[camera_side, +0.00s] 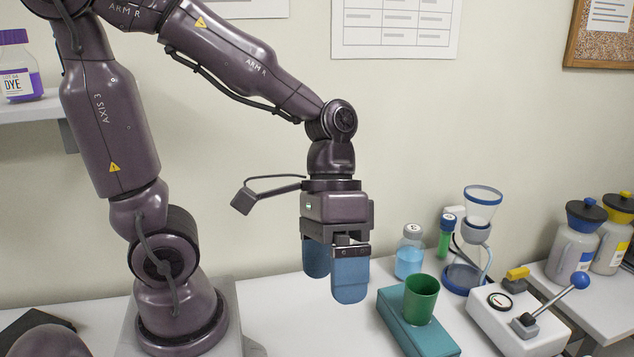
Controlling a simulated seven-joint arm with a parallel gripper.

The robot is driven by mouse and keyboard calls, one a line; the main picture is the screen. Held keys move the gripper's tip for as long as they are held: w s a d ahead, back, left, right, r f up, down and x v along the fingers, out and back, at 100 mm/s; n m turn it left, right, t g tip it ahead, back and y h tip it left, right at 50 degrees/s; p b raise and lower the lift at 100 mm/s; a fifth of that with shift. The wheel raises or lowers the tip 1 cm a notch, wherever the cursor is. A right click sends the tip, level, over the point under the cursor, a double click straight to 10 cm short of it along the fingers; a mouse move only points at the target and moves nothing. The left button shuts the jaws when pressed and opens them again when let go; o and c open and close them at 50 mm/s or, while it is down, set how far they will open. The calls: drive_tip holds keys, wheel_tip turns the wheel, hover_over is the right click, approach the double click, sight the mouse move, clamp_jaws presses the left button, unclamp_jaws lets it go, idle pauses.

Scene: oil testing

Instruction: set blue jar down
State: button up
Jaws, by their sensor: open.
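A small clear jar with blue liquid and a grey-white cap (409,255) stands upright on the white table, behind the green cup. My gripper (333,286) hangs to the left of this jar, pointing down, with its blue finger pads above the table. The fingers are apart and nothing shows between them. The jar is clear of the fingers.
A green cup (421,298) stands on a teal block (407,332) just right of my gripper. A funnel stand (483,205), a green-filled tube (445,240) and a lever box (512,320) crowd the right. A yellow-lidded jug (612,235) stands behind. The table below my gripper looks clear.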

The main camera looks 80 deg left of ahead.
drive_tip(key=a+r+t+y, duration=0.4)
drive_tip(key=a+r+t, duration=0.2)
drive_tip(key=a+r, duration=0.1)
drive_tip(key=shift+a+r+m+t+y, duration=0.3)
drive_tip(key=shift+a+t, duration=0.1)
